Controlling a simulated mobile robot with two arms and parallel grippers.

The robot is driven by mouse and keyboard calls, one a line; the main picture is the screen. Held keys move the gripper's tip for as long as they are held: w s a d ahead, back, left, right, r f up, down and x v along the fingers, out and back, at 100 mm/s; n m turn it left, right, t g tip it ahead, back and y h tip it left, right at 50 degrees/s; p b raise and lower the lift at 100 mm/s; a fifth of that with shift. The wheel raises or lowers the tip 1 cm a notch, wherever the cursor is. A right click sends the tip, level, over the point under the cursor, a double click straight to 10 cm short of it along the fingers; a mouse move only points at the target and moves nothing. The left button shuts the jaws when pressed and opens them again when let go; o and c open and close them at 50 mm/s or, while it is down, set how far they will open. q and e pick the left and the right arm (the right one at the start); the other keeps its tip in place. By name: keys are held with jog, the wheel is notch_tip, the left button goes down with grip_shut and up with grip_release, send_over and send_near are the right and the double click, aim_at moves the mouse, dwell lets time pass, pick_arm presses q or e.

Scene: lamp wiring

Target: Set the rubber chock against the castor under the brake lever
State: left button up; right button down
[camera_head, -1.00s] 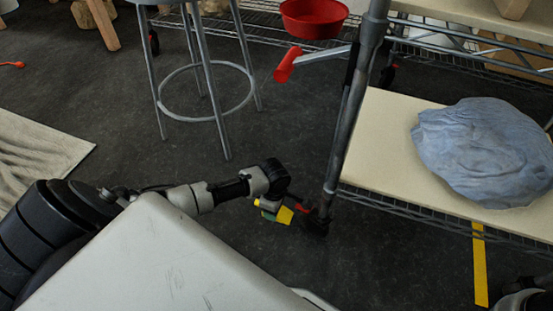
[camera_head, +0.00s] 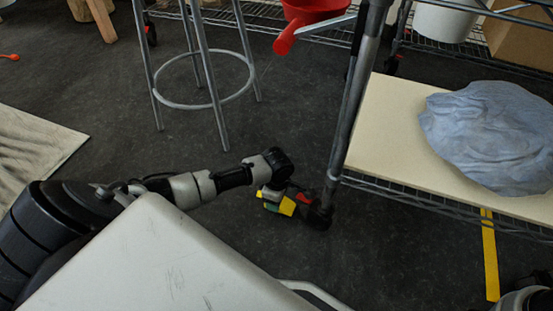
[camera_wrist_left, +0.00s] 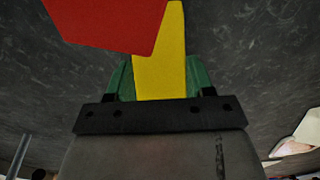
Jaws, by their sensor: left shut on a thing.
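My left gripper (camera_head: 278,203), with green fingers, is low over the floor and shut on the yellow chock (camera_head: 287,207). In the left wrist view the chock (camera_wrist_left: 160,65) stands between the green fingers (camera_wrist_left: 158,80). The castor (camera_head: 319,217) is at the foot of the grey post, just right of the chock; I cannot tell whether they touch. A small red part (camera_head: 306,197) shows beside the castor. A red piece (camera_wrist_left: 105,20) covers part of the chock in the wrist view. The red-tipped brake lever (camera_head: 285,38) sticks out from the post above. My right gripper is not visible.
A wire rack with a cream board (camera_head: 395,140) and a blue cloth bundle (camera_head: 490,135) stands right of the post (camera_head: 352,105). A stool (camera_head: 210,90) stands behind my left arm. A yellow floor stripe (camera_head: 490,255) lies at right. The floor between stool and post is clear.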

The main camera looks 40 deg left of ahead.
pick_arm(q)
jog(key=shift+f, duration=0.15)
jog(key=shift+f, duration=0.4)
jog(key=o, duration=1)
jog(key=shift+o, duration=0.2)
jog(key=shift+r, duration=0.1)
